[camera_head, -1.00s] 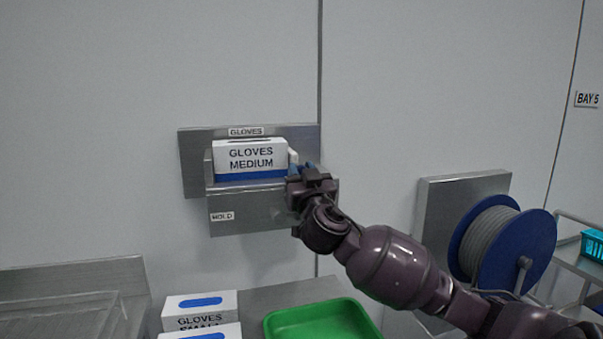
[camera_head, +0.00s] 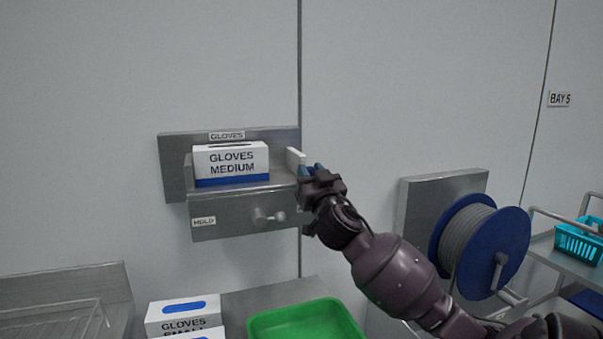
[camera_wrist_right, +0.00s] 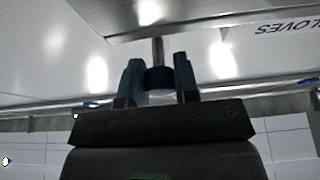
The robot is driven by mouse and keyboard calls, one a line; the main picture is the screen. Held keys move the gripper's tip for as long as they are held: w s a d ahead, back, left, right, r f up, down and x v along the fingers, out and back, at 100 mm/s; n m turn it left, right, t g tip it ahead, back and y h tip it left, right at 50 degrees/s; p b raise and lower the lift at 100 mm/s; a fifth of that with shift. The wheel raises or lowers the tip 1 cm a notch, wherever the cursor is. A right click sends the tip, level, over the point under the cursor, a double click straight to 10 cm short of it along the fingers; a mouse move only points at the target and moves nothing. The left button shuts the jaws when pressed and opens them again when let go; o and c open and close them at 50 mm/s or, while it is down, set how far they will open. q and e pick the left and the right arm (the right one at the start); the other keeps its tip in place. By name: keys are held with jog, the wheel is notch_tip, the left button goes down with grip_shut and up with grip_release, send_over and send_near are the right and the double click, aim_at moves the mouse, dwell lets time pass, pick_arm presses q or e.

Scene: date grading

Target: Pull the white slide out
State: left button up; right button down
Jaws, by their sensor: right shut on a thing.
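The white slide (camera_head: 295,160) shows as a small upright white piece at the right end of the steel glove holder (camera_head: 230,190), to the right of the glove box. A clear gap lies between it and the box. My right gripper (camera_head: 311,171) is right beside the slide, its blue fingertips at the slide's right side. In the right wrist view, the gripper (camera_wrist_right: 158,82) has its two fingers closed around a dark round knob (camera_wrist_right: 158,79) on a thin metal stem (camera_wrist_right: 157,50). The rest of the slide is hidden. My left gripper is out of view.
A white glove box marked MEDIUM (camera_head: 231,160) sits in the holder. A metal knob (camera_head: 268,216) sticks out below, near the HOLD label. Glove boxes (camera_head: 184,314) and a green tray (camera_head: 304,322) lie below. A blue hose reel (camera_head: 478,244) stands right of my arm.

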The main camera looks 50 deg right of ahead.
jog(key=c, duration=0.8)
grip_release()
jog(key=shift+c, duration=0.2)
jog(key=shift+s+a+f, duration=0.25)
jog(key=shift+s, duration=0.15)
pick_arm(q)
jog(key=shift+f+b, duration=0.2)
jog(key=shift+b, duration=0.15)
pick_arm(e)
jog(key=v, duration=0.9)
jog(key=shift+s+a, duration=0.2)
jog(key=shift+s, duration=0.15)
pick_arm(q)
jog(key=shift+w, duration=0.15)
pick_arm(e)
jog(key=shift+f, duration=0.1)
